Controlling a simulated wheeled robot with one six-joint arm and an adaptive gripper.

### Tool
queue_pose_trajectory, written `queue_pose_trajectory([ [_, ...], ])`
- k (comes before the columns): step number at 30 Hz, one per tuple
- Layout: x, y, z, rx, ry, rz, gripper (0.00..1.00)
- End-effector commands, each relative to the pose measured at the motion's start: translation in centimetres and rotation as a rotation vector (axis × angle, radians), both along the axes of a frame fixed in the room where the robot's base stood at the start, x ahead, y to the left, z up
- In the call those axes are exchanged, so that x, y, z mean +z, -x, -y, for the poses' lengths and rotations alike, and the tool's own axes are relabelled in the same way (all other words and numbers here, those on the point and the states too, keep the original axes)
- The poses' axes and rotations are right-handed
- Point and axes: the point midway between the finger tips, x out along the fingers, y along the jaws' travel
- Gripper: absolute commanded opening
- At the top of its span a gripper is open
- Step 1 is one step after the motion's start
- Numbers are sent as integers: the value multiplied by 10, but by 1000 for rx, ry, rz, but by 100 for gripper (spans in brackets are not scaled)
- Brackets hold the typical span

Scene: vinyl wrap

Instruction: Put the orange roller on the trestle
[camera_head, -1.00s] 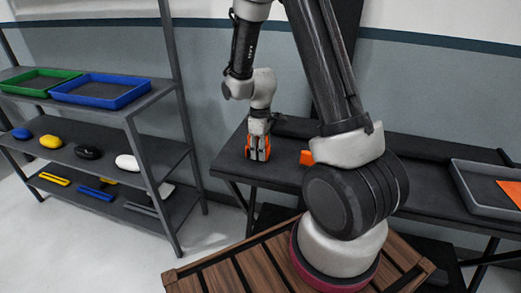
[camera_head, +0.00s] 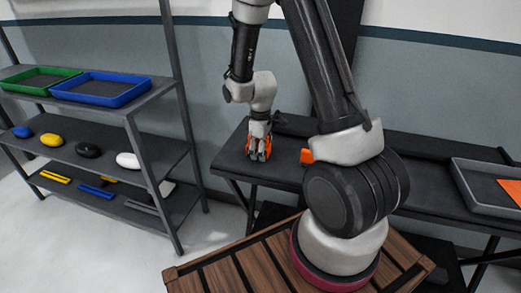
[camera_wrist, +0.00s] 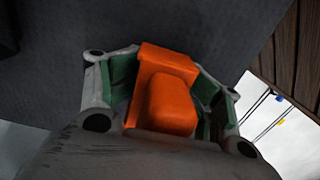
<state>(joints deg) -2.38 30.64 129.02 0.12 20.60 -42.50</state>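The orange roller (camera_wrist: 168,95) sits between the green-padded fingers of my gripper (camera_wrist: 167,62) in the wrist view. The pads lie close against its two sides, so the gripper looks shut on it. In the head view my gripper (camera_head: 259,152) points down at the left end of the dark trestle (camera_head: 229,163), with orange showing among its fingers. The grey trestle top (camera_wrist: 60,80) fills much of the wrist view behind the roller. I cannot tell whether the roller touches the top.
Another orange piece (camera_head: 307,157) lies on the trestle, partly hidden by my arm. A grey tray (camera_head: 470,190) with an orange sheet stands at the right. The shelf at left holds a green tray (camera_head: 38,80), a blue tray (camera_head: 100,89) and several small tools.

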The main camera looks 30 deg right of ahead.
Motion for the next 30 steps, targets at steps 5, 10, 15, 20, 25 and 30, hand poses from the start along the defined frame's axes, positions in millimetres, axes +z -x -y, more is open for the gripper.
queue_pose_trajectory([
  [5, 1, 0, 0, 0, 0, 0, 57],
  [10, 5, -1, 1, 0, 0, 3, 57],
  [15, 32, -2, 0, 0, 0, 8, 57],
  [20, 71, -3, 0, 0, 0, 11, 57],
  [25, 107, -2, 0, 0, 0, 8, 57],
  [30, 129, -2, 0, 0, 0, 7, 57],
])
